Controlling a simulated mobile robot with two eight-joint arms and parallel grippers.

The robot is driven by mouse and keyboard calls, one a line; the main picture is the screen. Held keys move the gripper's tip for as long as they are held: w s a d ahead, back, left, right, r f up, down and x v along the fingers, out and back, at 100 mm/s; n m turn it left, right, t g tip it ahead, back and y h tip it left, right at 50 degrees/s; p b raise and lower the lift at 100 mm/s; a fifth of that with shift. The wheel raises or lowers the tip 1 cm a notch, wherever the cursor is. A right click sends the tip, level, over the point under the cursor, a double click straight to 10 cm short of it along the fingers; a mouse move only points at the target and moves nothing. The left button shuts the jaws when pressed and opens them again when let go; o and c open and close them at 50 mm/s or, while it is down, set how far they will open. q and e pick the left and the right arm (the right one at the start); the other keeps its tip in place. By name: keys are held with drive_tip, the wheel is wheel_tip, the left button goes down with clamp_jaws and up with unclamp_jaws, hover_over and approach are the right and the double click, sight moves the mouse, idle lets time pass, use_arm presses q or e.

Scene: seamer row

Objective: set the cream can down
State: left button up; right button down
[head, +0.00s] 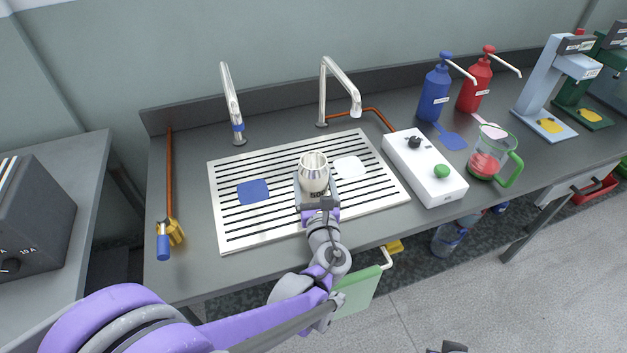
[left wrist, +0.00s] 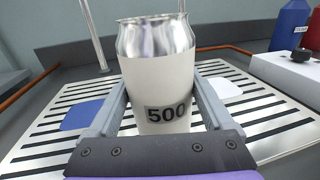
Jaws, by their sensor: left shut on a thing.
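The cream can (head: 313,176) has a cream body marked 500 and a bare silvery open-looking top. It stands upright between the fingers of my left gripper (head: 318,190), which is shut on it. The left wrist view also shows the can (left wrist: 158,80) between both fingers of the gripper (left wrist: 160,110). The can is over the slotted white drainboard (head: 230,235), between a blue patch (head: 253,191) and a white patch (head: 348,167). Its base is hidden by my gripper, so I cannot tell whether it touches the board.
Two taps (head: 231,105) (head: 341,85) stand behind the board. A white control box (head: 424,170) and a green-handled jug (head: 487,155) are to the right, with blue (head: 435,95) and red (head: 474,87) pump bottles behind.

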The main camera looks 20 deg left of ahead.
use_arm(q)
drive_tip(key=o, duration=1.2)
drive_tip(key=shift+f, duration=0.1)
drive_tip(key=shift+c, duration=0.2)
drive_tip(key=shift+s+r, duration=0.15)
drive_tip(key=shift+r, duration=0.1)
drive_tip(key=v, duration=1.1)
drive_tip(key=shift+s+d+f, duration=0.1)
drive_tip(key=shift+s+d, duration=0.05)
drive_tip(key=shift+s, duration=0.25)
